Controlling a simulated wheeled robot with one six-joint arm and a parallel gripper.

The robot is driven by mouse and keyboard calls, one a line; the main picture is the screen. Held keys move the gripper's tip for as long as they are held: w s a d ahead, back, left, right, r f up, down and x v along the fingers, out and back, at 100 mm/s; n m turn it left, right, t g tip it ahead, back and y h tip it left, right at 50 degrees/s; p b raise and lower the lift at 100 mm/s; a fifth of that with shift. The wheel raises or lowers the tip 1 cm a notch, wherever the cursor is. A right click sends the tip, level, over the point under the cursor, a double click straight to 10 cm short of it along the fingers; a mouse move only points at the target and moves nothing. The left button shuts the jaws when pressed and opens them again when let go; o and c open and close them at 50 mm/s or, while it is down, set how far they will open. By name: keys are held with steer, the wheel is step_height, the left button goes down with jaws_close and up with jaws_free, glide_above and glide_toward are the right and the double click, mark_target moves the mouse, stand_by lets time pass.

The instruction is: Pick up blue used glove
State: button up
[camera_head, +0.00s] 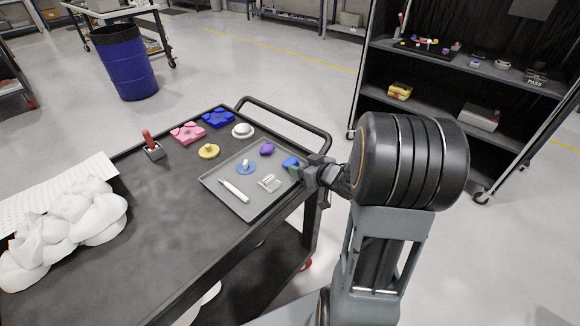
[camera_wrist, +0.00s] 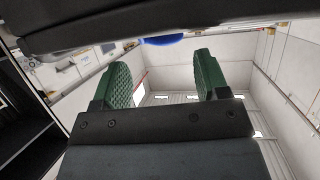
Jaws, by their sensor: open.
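A small blue piece (camera_head: 290,162), which may be the used glove, lies at the right edge of the grey tray, right by my fingertips. A larger blue folded shape (camera_head: 218,118) lies at the cart's far corner; I cannot tell for sure which is the glove. My gripper (camera_head: 295,170) is low at the tray's right edge, pointing left. In the wrist view its two green fingers (camera_wrist: 160,78) stand apart with nothing between them. A blue rounded patch (camera_wrist: 165,39) shows beyond the fingertips, partly cut off by a dark band.
The grey tray (camera_head: 222,186) holds a white stick, a clear piece, a blue-and-white disc and a purple lump. A pink shape (camera_head: 187,132), yellow disc (camera_head: 209,151) and white dish (camera_head: 243,131) lie behind it on the dark cart (camera_head: 130,235). A white bag (camera_head: 75,225) is at left.

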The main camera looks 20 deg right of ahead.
mark_target(293, 163)
steer(key=shift+b+x, duration=0.4)
steer(key=shift+x, duration=2.75)
steer(key=shift+s+f, duration=0.1)
steer(key=shift+f, duration=0.05)
steer(key=c, duration=0.7)
